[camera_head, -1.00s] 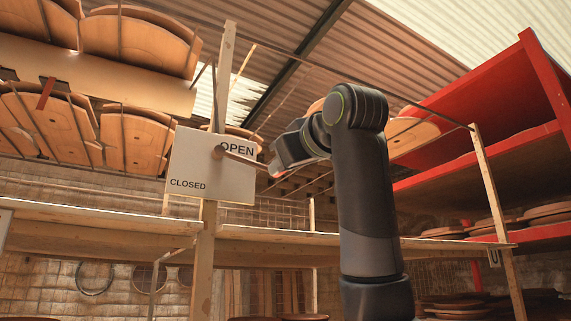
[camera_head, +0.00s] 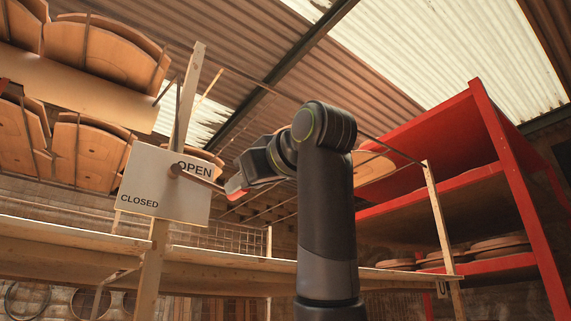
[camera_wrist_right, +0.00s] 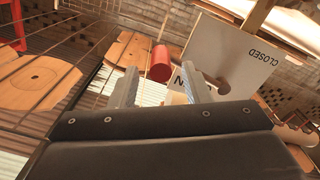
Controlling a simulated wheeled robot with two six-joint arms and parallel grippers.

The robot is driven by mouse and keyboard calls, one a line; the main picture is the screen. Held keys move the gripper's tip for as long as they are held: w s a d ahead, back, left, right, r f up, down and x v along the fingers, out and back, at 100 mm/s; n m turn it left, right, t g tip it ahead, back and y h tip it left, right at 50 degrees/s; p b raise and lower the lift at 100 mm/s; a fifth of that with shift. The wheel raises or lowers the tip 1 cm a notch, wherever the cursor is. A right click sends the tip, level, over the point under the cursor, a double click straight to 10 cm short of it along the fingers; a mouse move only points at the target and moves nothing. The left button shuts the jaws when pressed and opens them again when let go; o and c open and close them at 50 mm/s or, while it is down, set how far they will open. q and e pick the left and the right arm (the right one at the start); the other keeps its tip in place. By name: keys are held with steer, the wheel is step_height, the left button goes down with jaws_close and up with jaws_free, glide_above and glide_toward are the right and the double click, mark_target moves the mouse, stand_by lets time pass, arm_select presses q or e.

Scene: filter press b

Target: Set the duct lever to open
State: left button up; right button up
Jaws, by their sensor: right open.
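The duct lever (camera_head: 203,181) is a thin bar pivoted on a white sign board (camera_head: 150,185). It points right and slightly down, just below the word OPEN; CLOSED is printed at the board's lower left. Its red handle (camera_head: 236,188) is at the bar's outer end and shows as a red cylinder (camera_wrist_right: 158,63) in the right wrist view. My right gripper (camera_head: 248,180) is at the handle, partly covering it. In the wrist view its open fingers (camera_wrist_right: 158,86) stand either side of the handle in the picture; I cannot tell whether they touch it. My left gripper is out of view.
A wooden post (camera_head: 187,100) runs behind the sign. Wooden shelving (camera_head: 80,240) runs below it. Racks of wooden boards (camera_head: 90,150) hang at the upper left. A red shelf unit (camera_head: 500,190) stands at the right.

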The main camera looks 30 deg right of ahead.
steer(key=s+b, duration=0.5)
steer(key=s, duration=1)
steer(key=shift+d+b, duration=0.3)
